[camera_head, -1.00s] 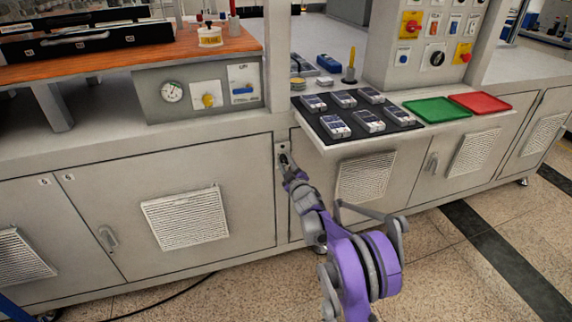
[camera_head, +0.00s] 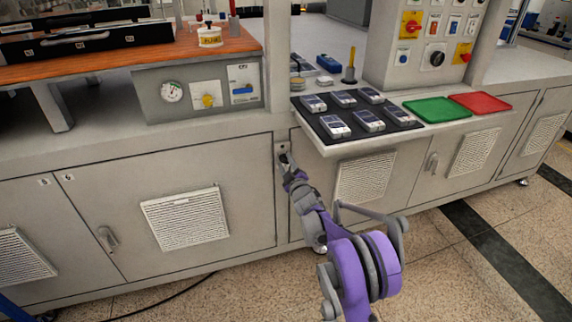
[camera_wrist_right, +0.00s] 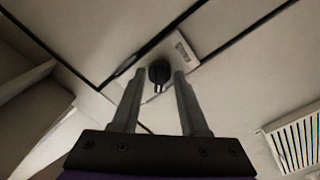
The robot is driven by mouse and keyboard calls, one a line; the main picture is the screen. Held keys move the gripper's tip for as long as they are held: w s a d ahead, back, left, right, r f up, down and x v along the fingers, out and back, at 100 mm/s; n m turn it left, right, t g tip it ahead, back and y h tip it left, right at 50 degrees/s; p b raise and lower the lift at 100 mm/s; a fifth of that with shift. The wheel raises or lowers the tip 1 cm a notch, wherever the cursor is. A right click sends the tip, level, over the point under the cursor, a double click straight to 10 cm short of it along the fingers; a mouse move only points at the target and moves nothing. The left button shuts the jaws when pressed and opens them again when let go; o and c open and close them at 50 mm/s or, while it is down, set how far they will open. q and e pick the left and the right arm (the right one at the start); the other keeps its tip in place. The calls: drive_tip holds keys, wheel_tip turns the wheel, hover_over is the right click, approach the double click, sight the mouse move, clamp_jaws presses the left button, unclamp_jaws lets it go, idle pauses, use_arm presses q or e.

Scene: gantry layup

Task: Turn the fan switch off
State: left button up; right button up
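The small switch plate (camera_head: 283,147) sits on the narrow upright strip of the cabinet front, below the worktop. In the right wrist view it is a pale plate (camera_wrist_right: 183,48) with a black rotary knob (camera_wrist_right: 159,72); its label is too small to read. My right gripper (camera_head: 286,159) is at this plate and hides most of the knob in the head view. In the right wrist view the gripper (camera_wrist_right: 159,75) is open, with one fingertip on each side of the knob and a gap visible to both. My left gripper is not in view.
A shelf with a black mat (camera_head: 343,115) holding several devices juts out right of the gripper, beside green (camera_head: 436,110) and red (camera_head: 480,103) trays. A control panel (camera_head: 432,45) stands behind. Cabinet doors with vents (camera_head: 186,220) lie left. The floor in front is open.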

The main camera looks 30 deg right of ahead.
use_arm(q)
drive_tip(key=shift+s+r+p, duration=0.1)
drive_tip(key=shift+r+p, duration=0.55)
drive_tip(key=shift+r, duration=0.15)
use_arm(e)
drive_tip(key=v, duration=1)
drive_tip(key=shift+s, duration=0.35)
drive_tip(key=shift+a, duration=0.15)
